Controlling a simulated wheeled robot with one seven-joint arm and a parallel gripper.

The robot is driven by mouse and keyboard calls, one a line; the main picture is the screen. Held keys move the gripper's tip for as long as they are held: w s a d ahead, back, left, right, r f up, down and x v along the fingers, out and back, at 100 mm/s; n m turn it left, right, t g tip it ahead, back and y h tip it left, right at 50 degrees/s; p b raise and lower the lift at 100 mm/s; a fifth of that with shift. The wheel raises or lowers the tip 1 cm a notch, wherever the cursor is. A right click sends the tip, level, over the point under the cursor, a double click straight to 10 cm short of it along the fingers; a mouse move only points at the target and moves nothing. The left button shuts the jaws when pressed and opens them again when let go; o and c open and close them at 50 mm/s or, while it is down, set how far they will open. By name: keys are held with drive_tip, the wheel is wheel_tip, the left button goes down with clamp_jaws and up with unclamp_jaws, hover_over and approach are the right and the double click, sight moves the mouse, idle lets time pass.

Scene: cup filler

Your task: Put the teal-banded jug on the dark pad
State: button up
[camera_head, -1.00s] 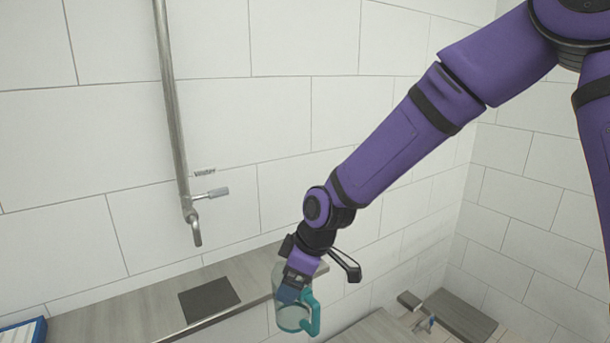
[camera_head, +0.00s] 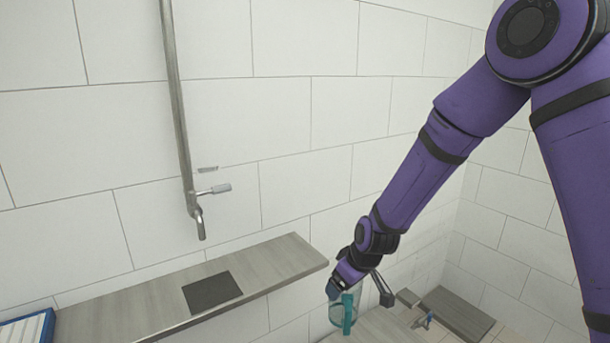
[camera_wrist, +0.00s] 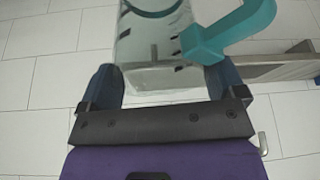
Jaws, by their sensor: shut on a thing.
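The teal-banded jug (camera_head: 346,312) is clear with a teal handle. My gripper (camera_head: 342,289) is shut on it and holds it to the right of the shelf's right end, lower than the shelf top. In the wrist view the jug (camera_wrist: 152,45) sits between the two fingers of my gripper (camera_wrist: 165,85), with its teal handle to the right. The dark pad (camera_head: 212,291) lies flat on the grey wooden shelf, below the tap, with nothing on it. I cannot tell whether the jug touches the surface below.
The shelf (camera_head: 285,262) runs along the tiled wall; its right end is bare. A tap (camera_head: 199,222) on a vertical pipe hangs above the pad. A blue-and-white item (camera_head: 28,328) is at the far left. A lower counter (camera_head: 385,325) lies at bottom right.

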drive_tip(key=w+d+f+m+h, duration=0.1)
drive_tip(key=d+f+m, duration=0.2)
drive_tip(key=d, duration=0.4)
drive_tip(key=d+f+m+h, duration=0.1)
drive_tip(key=d+f+m, duration=0.1)
drive_tip(key=d, duration=0.4)
drive_tip(key=w+d+f+m+t+h, duration=0.1)
drive_tip(key=d+f+m, duration=0.2)
drive_tip(key=d+f, duration=0.2)
drive_tip(key=d, duration=0.2)
drive_tip(key=shift+w+d+m, duration=0.3)
drive_tip(key=shift+w, duration=0.05)
